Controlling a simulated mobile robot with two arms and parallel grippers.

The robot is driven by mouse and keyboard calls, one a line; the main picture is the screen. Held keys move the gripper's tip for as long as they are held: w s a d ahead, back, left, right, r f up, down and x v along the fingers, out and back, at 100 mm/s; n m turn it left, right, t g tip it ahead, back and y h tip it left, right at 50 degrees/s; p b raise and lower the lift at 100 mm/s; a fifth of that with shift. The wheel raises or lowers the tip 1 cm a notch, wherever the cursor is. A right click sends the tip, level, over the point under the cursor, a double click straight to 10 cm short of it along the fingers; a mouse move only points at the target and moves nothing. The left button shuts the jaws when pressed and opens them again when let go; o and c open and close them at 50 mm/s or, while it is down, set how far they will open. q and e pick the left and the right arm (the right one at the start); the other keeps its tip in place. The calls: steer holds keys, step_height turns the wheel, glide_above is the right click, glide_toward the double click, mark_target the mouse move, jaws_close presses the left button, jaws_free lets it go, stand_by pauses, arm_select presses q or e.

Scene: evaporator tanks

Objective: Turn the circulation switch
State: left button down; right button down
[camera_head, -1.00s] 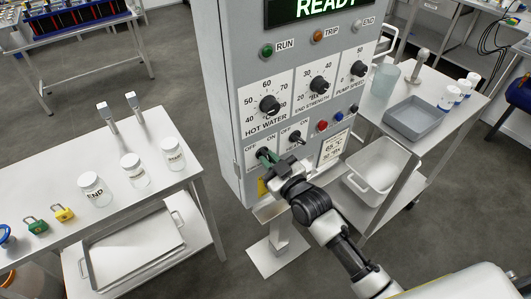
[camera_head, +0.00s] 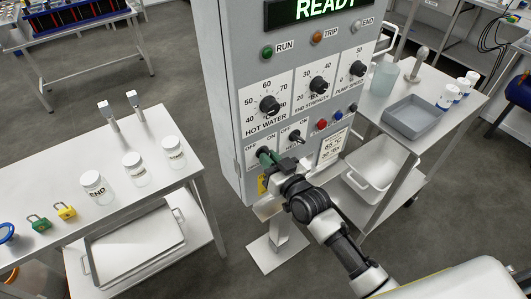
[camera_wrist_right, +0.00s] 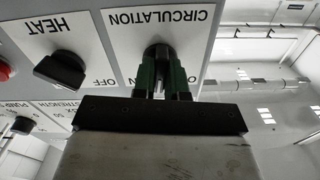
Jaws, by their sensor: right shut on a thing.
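The circulation switch (camera_wrist_right: 159,84) is on the lower left of the grey control panel, under a plate (camera_wrist_right: 160,25) marked CIRCULATION with OFF and ON. In the right wrist view the plate appears upside down. My right gripper (camera_head: 268,157) has its green fingers around the switch, and they hide most of it. The fingers also show in the right wrist view (camera_wrist_right: 162,80), closed on both sides of the switch. My left gripper is not in view.
The heat switch (camera_wrist_right: 62,70) is close beside the circulation switch. The panel (camera_head: 235,110) also has hot water, strength and pump speed dials. A display reads READY (camera_head: 322,10). Steel tables with jars (camera_head: 95,187) and a grey tray (camera_head: 412,117) stand either side.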

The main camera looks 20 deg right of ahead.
steer(key=shift+f+m, duration=0.1)
steer(key=shift+m, duration=0.8)
steer(key=shift+m+p, duration=0.3)
steer(key=shift+m, duration=2.4)
steer(key=c, duration=1.1)
jaws_free()
